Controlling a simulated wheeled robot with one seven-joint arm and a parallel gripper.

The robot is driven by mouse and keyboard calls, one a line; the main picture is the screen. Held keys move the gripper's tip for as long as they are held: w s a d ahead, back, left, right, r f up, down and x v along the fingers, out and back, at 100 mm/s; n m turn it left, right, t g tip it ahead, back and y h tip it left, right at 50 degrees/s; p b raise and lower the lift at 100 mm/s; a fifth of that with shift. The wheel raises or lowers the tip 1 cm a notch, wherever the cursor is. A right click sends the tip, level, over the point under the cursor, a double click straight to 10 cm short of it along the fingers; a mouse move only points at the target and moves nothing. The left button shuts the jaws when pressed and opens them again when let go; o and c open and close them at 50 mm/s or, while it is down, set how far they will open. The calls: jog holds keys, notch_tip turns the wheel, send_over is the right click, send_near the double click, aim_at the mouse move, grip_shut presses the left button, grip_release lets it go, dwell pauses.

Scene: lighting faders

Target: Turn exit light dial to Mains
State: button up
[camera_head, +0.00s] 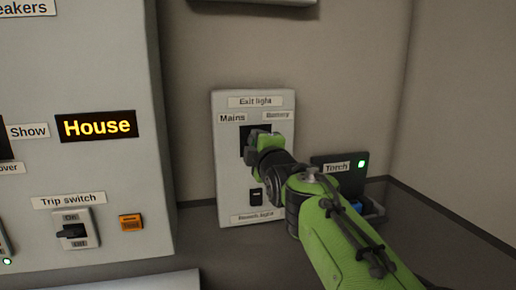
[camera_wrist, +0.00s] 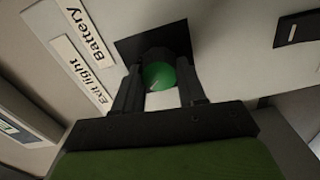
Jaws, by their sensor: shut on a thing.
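The exit light panel (camera_head: 226,180) is a white upright plate with an "Exit light" label at its top, "Mains" at upper left and "Battery" at upper right. In the head view my gripper (camera_head: 262,148) is at the dark square in the panel's middle and hides most of the dial. In the wrist view the dial (camera_wrist: 164,76) is a dark knob with a green face and a short pale mark, on a black square plate (camera_wrist: 128,48). My gripper's fingers (camera_wrist: 158,92) stand on both sides of the dial, shut on it. I cannot tell which label the mark points to.
A small dark switch (camera_head: 256,196) sits low on the exit light panel. A torch holder (camera_head: 327,160) with a green light stands to the right. A large cabinet (camera_head: 110,185) with a trip switch (camera_head: 74,231) stands to the left. Grey counter lies below.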

jog(key=shift+a+f+n, duration=0.1)
jog(key=shift+n, duration=0.5)
jog(key=o, duration=1.1)
jog(key=shift+c, duration=0.2)
jog(key=s+d, duration=0.3)
jog(key=s, duration=1.2)
jog(key=shift+s+b, duration=0.25)
jog(key=shift+b, duration=0.1)
jog(key=shift+d, duration=0.15)
